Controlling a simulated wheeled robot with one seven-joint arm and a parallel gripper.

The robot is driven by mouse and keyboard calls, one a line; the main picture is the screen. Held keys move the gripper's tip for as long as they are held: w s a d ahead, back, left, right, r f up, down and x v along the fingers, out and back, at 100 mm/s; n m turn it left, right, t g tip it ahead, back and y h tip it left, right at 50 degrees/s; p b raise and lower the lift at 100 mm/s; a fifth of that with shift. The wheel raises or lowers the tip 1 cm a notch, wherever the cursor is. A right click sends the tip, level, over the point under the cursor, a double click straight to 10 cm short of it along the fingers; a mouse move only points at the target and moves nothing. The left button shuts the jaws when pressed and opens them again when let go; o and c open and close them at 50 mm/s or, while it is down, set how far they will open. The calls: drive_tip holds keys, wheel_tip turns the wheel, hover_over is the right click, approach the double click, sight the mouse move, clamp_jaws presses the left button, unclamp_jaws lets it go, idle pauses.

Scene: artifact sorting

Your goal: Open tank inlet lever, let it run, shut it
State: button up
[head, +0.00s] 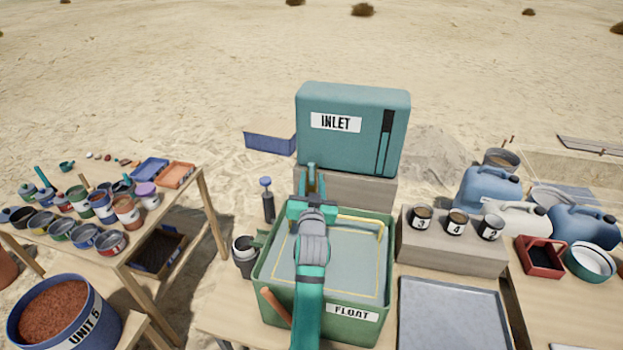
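A teal tank (353,150) labelled INLET stands at the back centre on a grey block. A dark vertical strip, perhaps its level gauge, runs down the right of its front. My gripper (312,172) reaches up to the lower left of the tank front. My arm and gripper cover that part, so the inlet lever is not clearly seen. I cannot tell if my fingers are open or shut, or whether they touch anything. Below the tank is a green tub (272,305) labelled FLOAT, with a grey surface and a yellow frame inside. My arm passes over it.
A grey block (452,250) with three numbered cups stands right of the tub, behind a metal tray (452,318). Blue jugs (487,188) stand farther right. A dark bottle (267,203) and cup (245,257) stand left of the tub. A table with many pots (127,212) is at left.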

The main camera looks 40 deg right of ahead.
drive_tip(key=shift+w+d, duration=0.35)
drive_tip(key=shift+w, duration=0.2)
clamp_jaws()
drive_tip(key=shift+d, duration=0.15)
